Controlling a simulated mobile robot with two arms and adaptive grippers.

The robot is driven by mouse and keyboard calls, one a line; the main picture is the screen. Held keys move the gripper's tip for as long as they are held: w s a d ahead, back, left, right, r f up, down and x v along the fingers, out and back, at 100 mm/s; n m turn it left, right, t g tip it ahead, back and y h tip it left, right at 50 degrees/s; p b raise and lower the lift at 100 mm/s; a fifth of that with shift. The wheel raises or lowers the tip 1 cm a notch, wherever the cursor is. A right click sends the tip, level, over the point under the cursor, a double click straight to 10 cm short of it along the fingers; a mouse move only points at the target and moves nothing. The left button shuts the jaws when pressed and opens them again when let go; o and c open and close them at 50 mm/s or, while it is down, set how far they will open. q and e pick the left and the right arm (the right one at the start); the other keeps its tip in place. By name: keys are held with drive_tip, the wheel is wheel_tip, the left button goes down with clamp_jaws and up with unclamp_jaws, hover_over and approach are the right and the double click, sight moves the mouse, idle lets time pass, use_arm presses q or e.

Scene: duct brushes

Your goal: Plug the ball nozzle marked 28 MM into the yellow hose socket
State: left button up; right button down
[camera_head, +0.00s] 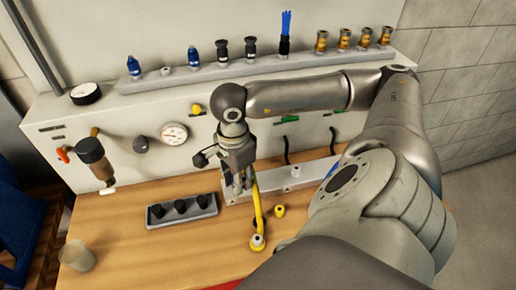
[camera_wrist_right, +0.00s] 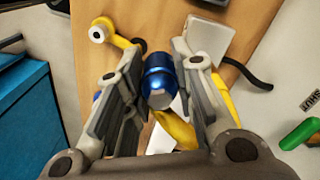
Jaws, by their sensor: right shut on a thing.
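My right gripper (camera_head: 240,182) is above the bench, in front of the panel, and also fills the wrist view (camera_wrist_right: 158,85). It is shut on a blue nozzle (camera_wrist_right: 158,78) with a silver band, held between the fingers; no size mark is readable on it. The yellow hose (camera_head: 257,205) runs down below the gripper to a yellow end with a pale, round socket (camera_head: 258,242) on the bench. This socket (camera_wrist_right: 98,33) shows at the upper left of the wrist view, apart from the nozzle. My left gripper is not in view.
Blue nozzles (camera_head: 134,67) and other fittings stand on the panel's upper shelf (camera_head: 220,72). A dark tray (camera_head: 182,211) with several black pieces, a small yellow fitting (camera_head: 279,210) and a cup (camera_head: 76,256) are on the wooden bench (camera_head: 190,255). The front of the bench is mostly clear.

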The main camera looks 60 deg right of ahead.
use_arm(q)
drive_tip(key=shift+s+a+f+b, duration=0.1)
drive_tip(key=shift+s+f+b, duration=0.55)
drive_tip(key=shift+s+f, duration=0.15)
use_arm(e)
drive_tip(key=w+a+r+n, duration=0.1)
drive_tip(key=w+a+n, duration=0.1)
drive_tip(key=a+n, duration=1.3)
drive_tip(key=n, duration=0.5)
drive_tip(key=shift+w+n, duration=0.2)
drive_tip(key=shift+n, duration=0.2)
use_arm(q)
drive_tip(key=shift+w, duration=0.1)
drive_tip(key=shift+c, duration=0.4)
use_arm(e)
drive_tip(key=shift+r, duration=0.1)
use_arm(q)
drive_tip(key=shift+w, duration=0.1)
